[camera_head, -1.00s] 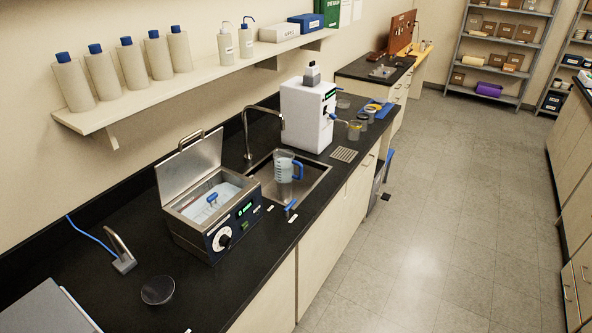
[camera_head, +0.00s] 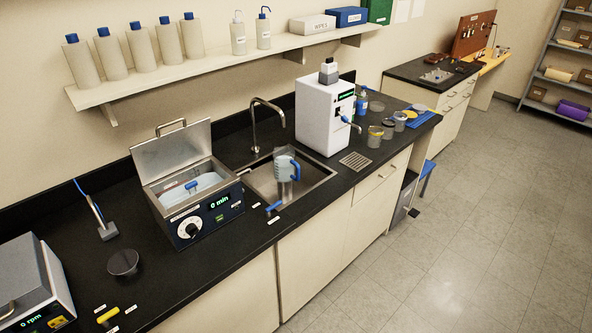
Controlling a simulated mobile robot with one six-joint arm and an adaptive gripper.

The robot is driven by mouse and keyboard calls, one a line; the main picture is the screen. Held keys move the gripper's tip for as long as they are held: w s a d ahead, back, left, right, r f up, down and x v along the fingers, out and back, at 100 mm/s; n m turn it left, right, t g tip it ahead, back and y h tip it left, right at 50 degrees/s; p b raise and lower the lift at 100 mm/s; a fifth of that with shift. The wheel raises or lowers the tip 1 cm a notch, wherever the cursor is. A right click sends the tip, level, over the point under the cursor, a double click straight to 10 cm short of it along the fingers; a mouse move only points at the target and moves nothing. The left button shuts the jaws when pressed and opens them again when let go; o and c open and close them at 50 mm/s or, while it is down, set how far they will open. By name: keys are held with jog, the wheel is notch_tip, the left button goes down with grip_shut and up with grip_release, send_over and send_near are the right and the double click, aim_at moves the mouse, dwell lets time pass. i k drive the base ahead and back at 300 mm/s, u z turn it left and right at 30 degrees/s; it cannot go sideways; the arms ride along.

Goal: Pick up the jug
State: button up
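The jug (camera_head: 285,167) is translucent, pale blue-grey, with a blue handle on its right side. It stands upright in the area of the steel sink (camera_head: 318,182), below the curved tap (camera_head: 268,112). Something clear shows beneath the jug, but I cannot tell what it is. My gripper is not in view.
An open-lidded water bath (camera_head: 205,209) stands left of the sink, and a white dispenser (camera_head: 316,118) stands right of it. A blue-handled item (camera_head: 273,207) lies at the sink's front edge. Several cups stand right of the dispenser. The floor (camera_head: 440,235) in front is clear.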

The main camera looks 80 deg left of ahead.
aim_at(285, 164)
jog(key=i, duration=1.1)
jog(key=u, duration=4.8)
jog(key=i, duration=0.1)
jog(key=z, duration=2.55)
jog(key=k, duration=0.2)
jog(key=u, duration=1.8)
